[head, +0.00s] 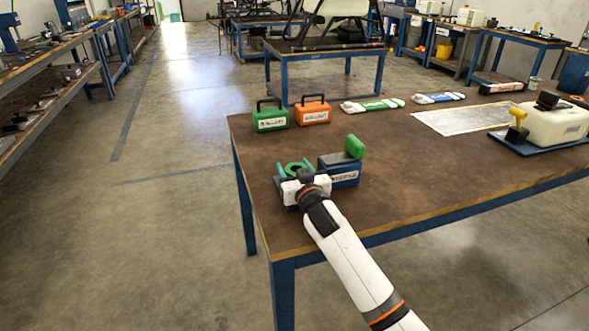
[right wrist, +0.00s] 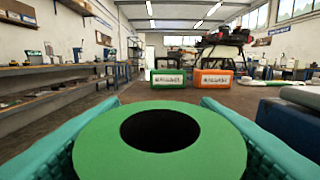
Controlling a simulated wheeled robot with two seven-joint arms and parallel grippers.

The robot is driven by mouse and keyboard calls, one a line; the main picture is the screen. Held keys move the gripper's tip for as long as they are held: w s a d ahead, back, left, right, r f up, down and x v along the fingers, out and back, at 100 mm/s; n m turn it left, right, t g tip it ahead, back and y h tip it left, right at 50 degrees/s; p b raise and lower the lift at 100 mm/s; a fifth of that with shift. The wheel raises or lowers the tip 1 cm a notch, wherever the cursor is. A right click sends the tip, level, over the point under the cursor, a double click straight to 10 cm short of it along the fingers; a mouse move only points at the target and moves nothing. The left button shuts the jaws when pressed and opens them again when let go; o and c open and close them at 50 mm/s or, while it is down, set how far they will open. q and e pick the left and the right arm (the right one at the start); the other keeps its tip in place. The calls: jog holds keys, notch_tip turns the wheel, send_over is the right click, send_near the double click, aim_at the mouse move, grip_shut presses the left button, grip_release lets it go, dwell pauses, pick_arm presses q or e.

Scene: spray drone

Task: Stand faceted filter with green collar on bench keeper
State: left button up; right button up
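The filter's green collar (head: 296,168) shows as a flat green ring with a dark hole, seen from above; it fills the bottom of the right wrist view (right wrist: 92,140). Its faceted body is hidden below the collar. My right gripper (head: 292,172) has its teal fingers on both sides of the filter, against it. A low blue-and-grey holder (head: 344,180) with a white label stands just right of the gripper, with a green upright block (head: 354,147) at its far right corner; it may be the bench keeper. My left gripper is out of view.
On the brown bench (head: 390,190) stand a green case (head: 269,119) and an orange case (head: 312,113). Several packets lie behind. A white sheet (head: 462,119) and a white tank (head: 553,126) are at right. The bench middle is clear.

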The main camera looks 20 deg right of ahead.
jog(key=shift+o, duration=1.3)
jog(key=shift+r, duration=0.1)
jog(key=s, duration=0.4)
jog(key=s+p, duration=0.1)
jog(key=s, duration=0.7)
jog(key=shift+d, duration=0.25)
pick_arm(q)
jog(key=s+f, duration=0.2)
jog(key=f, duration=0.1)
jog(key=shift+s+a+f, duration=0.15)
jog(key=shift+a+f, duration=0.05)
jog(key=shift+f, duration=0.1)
